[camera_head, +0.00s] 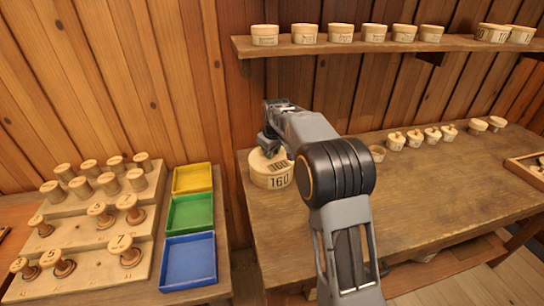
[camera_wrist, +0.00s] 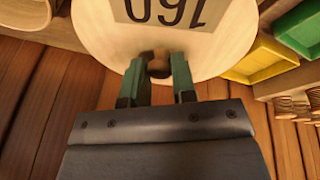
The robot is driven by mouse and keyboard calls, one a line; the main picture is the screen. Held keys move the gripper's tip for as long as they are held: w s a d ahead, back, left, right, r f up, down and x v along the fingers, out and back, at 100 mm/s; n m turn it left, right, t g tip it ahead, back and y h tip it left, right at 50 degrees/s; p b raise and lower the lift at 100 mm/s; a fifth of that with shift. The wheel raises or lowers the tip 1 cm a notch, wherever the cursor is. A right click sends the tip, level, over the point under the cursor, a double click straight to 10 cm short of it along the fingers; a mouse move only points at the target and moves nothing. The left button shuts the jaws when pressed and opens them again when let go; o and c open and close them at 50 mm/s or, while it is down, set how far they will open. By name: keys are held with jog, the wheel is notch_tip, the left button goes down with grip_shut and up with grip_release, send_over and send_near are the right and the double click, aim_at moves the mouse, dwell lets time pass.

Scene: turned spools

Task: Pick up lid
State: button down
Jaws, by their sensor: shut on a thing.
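The lid (camera_wrist: 215,45) is a pale round wooden disc with a dark "160" label and a small brown knob. My gripper (camera_wrist: 158,66) is shut on the knob, one green finger on each side. In the head view the lid (camera_head: 257,160) is over the round pale box (camera_head: 268,181) marked 160, at the left end of the workbench. My gripper (camera_head: 266,142) comes down onto it from above. I cannot tell whether the lid rests on the box or is slightly raised. My arm hides part of the bench.
Yellow (camera_head: 192,178), green (camera_head: 190,213) and blue (camera_head: 189,262) trays stand left of the bench, beside a stepped rack (camera_head: 85,235) of wooden spools. A wall shelf (camera_head: 390,46) holds several round boxes. Several small lidded boxes (camera_head: 414,138) line the bench's back. The bench (camera_head: 450,190) is clear at centre right.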

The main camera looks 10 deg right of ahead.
jog(key=shift+r, duration=0.1)
jog(key=shift+r, duration=0.2)
jog(key=v, duration=0.3)
jog(key=shift+w+a+r, duration=0.15)
jog(key=shift+w, duration=0.1)
jog(key=s+a+r+p, duration=0.2)
jog(key=s+a+r, duration=0.5)
jog(key=s+r, duration=0.4)
jog(key=shift+s+r, duration=0.25)
jog(key=shift+r, duration=0.4)
jog(key=shift+s+f, duration=0.1)
